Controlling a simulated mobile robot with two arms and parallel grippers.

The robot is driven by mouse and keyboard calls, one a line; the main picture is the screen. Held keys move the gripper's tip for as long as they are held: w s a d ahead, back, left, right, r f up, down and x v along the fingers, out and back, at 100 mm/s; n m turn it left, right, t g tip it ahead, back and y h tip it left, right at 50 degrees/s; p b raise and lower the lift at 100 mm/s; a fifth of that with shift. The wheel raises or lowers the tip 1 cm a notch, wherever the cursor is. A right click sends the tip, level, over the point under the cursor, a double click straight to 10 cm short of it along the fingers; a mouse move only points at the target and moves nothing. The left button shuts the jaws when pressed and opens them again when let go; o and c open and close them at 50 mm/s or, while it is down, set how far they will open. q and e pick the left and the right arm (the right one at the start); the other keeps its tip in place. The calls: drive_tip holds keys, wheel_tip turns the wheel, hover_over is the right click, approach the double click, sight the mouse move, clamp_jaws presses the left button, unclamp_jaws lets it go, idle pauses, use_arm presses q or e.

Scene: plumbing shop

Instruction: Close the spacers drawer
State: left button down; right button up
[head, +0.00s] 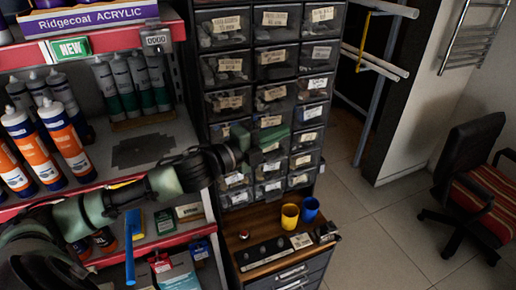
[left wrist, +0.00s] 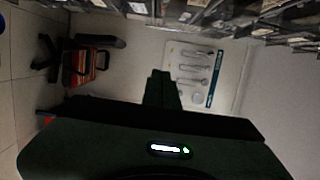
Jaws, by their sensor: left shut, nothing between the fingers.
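A tall dark cabinet (head: 250,92) of small clear-fronted drawers with paper labels stands in the middle of the head view. The labels are too small to read, so I cannot tell which is the spacers drawer. My left arm reaches in from the left, and its green gripper (head: 268,137) is in front of the lower middle drawers, hiding parts of them. I cannot tell whether it touches a drawer front. Its fingers are together and empty; they also show in the left wrist view (left wrist: 161,90). Drawer edges (left wrist: 205,12) run along the top there. My right gripper is out of view.
A red-edged shelf with sealant tubes (head: 68,145) is on the left, close to my arm. Below the drawers, a wooden counter (head: 262,222) holds a yellow cup (head: 290,217) and a blue cup (head: 310,209). A chair (head: 475,185) stands right; the floor between is clear.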

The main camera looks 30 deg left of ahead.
use_arm(q)
drive_tip(key=shift+b+v, duration=1.4)
drive_tip(key=shift+v, duration=1.95)
drive_tip(key=w+p, duration=0.8)
drive_tip(key=w, duration=0.5)
drive_tip(key=shift+a+p, duration=0.3)
drive_tip(key=shift+a, duration=0.1)
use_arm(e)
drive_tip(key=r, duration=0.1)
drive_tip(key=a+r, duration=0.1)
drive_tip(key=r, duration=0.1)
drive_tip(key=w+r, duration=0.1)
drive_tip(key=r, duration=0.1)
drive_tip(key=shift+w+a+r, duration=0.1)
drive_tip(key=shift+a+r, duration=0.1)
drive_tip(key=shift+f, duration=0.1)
